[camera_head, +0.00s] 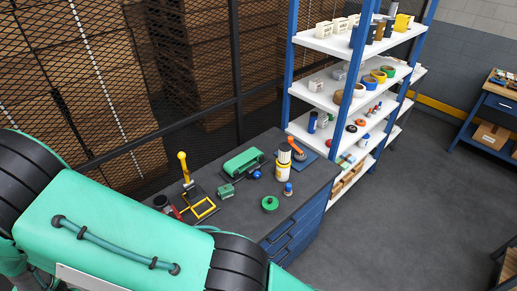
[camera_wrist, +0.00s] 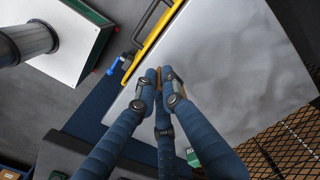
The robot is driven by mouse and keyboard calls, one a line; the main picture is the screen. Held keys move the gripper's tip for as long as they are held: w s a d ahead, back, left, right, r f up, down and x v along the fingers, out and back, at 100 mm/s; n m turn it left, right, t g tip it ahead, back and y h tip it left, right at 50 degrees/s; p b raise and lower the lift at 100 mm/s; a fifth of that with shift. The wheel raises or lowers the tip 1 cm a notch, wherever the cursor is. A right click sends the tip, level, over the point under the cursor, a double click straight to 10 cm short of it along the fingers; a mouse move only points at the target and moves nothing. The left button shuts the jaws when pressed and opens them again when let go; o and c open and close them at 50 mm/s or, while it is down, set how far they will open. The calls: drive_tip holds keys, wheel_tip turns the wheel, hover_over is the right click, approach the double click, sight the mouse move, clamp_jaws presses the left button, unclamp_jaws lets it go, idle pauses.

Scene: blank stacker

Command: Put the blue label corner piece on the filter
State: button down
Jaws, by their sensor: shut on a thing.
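In the wrist view, my gripper (camera_wrist: 160,80) has dark blue fingers with grey joints, closed together at the tips. A small orange-brown sliver (camera_wrist: 158,75) shows between the tips; the rest of the held thing is hidden, and I cannot tell what it is. In the head view, a white and yellow cylinder (camera_head: 283,170), which may be the filter, stands upright on the dark bench. I cannot make out a blue label corner piece for sure; a small blue thing with an orange top (camera_head: 288,189) stands beside the cylinder. The gripper is out of the head view.
The bench (camera_head: 240,218) also bears a green machine (camera_head: 243,162), a yellow-knobbed lever (camera_head: 183,165), a yellow frame (camera_head: 203,210) and a green roll (camera_head: 270,204). Loaded white shelves (camera_head: 325,98) stand behind it. In the wrist view, a large pale surface (camera_wrist: 235,60) lies close beyond the fingertips.

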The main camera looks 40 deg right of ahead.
wheel_tip(320, 180, up, 33)
drive_tip(key=w+d+m+p, duration=0.1)
drive_tip(key=w+d+m, duration=0.1)
drive_tip(key=w+d, duration=0.35)
drive_tip(key=w+d+m, duration=0.1)
drive_tip(key=w+d, duration=0.1)
drive_tip(key=d, duration=0.6)
drive_tip(key=w+d+m+p, duration=0.1)
drive_tip(key=w+d+m, duration=0.15)
drive_tip(key=d, duration=0.45)
drive_tip(key=w+d+m+p, duration=0.1)
drive_tip(key=w+d+m, duration=0.1)
drive_tip(key=d, duration=0.9)
drive_tip(key=w+d+m, duration=0.1)
drive_tip(key=d+m, duration=0.1)
drive_tip(key=d, duration=1)
drive_tip(key=s+d+m+p, duration=0.1)
drive_tip(key=s+d+m, duration=0.35)
drive_tip(key=d, duration=0.85)
drive_tip(key=s+d+m+p, duration=0.1)
drive_tip(key=s+d+m, duration=0.1)
drive_tip(key=s+d, duration=0.8)
drive_tip(key=s+d+m+p, duration=0.1)
drive_tip(key=s+d+m, duration=0.2)
drive_tip(key=d, duration=1.3)
wheel_tip(320, 180, down, 5)
drive_tip(key=shift+d+f, duration=0.1)
drive_tip(key=shift+s, duration=0.1)
